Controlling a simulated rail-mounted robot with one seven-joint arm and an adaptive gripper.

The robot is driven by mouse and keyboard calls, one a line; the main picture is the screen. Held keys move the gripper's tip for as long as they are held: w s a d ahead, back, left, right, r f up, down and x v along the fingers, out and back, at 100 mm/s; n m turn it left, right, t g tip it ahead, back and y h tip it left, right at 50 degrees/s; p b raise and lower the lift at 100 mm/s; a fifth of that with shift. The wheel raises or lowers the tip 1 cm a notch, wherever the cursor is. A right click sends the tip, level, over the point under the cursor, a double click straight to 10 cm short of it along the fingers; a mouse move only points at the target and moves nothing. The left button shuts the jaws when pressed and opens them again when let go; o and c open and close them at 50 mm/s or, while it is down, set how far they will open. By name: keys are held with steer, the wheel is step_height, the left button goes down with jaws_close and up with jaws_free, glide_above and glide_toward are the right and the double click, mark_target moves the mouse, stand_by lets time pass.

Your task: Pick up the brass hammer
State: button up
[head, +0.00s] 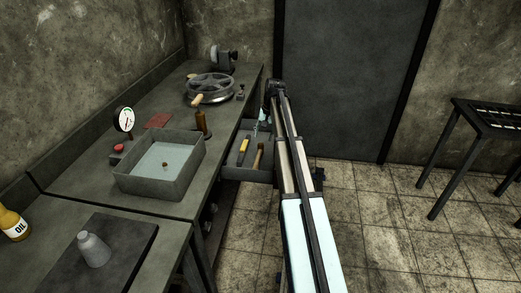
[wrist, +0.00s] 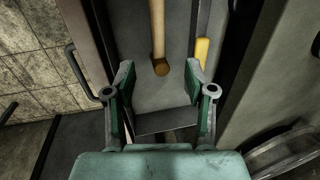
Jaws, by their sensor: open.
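A tool with a wooden handle, which looks like the brass hammer (head: 258,157), lies in the open drawer (head: 245,173) under the bench. My gripper (wrist: 160,72) is open above the drawer. In the head view my gripper is small and partly hidden by my arm.
A yellow-handled tool (head: 243,150) lies beside the hammer in the drawer; it also shows in the wrist view (wrist: 202,52). The drawer walls stand close on both sides. The bench carries a grey water tray (head: 134,181), a gauge (head: 124,119) and a handwheel (head: 210,86).

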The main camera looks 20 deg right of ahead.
steer(key=p, duration=0.1)
glide_above(259, 154)
steer(key=s, duration=0.1)
step_height(259, 154, down, 7)
steer(key=shift+d+r, duration=0.1)
steer(key=shift+d, duration=0.05)
steer(key=shift+w+a+f+p, duration=0.15)
steer(key=shift+f+p, duration=0.25)
steer(key=shift+f, duration=0.9)
steer(key=shift+w+a+f+p, duration=0.15)
steer(key=shift+f+p, duration=0.25)
steer(key=shift+f, duration=0.9)
steer(key=shift+d, duration=0.1)
jaws_close()
